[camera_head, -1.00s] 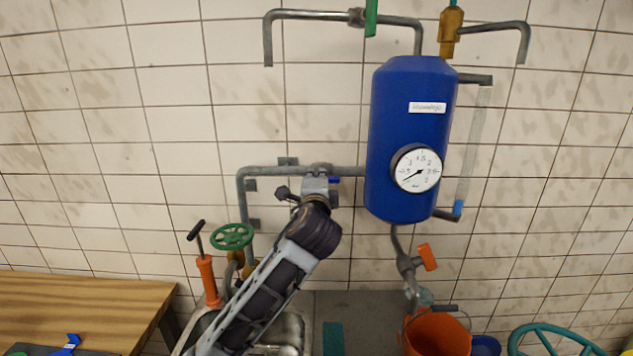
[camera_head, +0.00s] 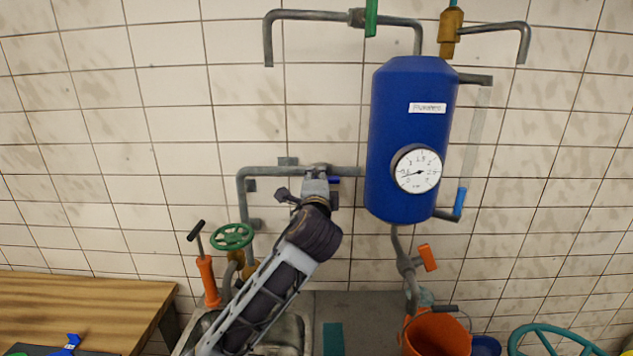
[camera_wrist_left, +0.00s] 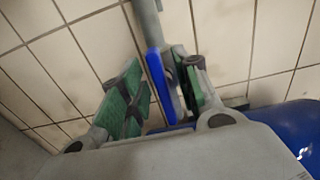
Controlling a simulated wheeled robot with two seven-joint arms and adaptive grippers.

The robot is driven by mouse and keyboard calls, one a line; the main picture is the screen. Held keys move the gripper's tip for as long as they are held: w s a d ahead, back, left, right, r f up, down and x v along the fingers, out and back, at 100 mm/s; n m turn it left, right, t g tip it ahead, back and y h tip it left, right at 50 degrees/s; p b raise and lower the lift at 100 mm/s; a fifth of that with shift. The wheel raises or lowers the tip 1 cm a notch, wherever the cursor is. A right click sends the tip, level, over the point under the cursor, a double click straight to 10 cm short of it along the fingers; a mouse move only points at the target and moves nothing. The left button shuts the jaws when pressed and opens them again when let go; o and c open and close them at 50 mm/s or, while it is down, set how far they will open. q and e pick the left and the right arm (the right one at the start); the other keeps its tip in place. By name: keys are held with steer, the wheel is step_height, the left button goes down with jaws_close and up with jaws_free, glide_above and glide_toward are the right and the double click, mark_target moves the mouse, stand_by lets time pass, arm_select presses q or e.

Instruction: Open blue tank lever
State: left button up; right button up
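A small blue lever (camera_head: 334,180) shows at a valve on the grey pipe, left of the blue tank (camera_head: 408,120). My left arm reaches up from below, and my left gripper (camera_head: 315,187) is at this valve. In the left wrist view the blue lever (camera_wrist_left: 162,88) stands between the two green-padded fingers of the left gripper (camera_wrist_left: 158,95). The fingers are apart, with the lever nearer the right finger. Whether either pad touches it cannot be told. My right gripper is not in view.
A round gauge (camera_head: 416,169) sits on the tank, and a clear tube (camera_head: 475,135) runs beside it. A green handwheel (camera_head: 232,237) and an orange pump (camera_head: 207,281) stand left of my arm. An orange bucket (camera_head: 437,334) is below the tank.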

arm_select(q)
steer(key=s, duration=1.1)
steer(key=shift+s, duration=0.25)
stand_by(0.3)
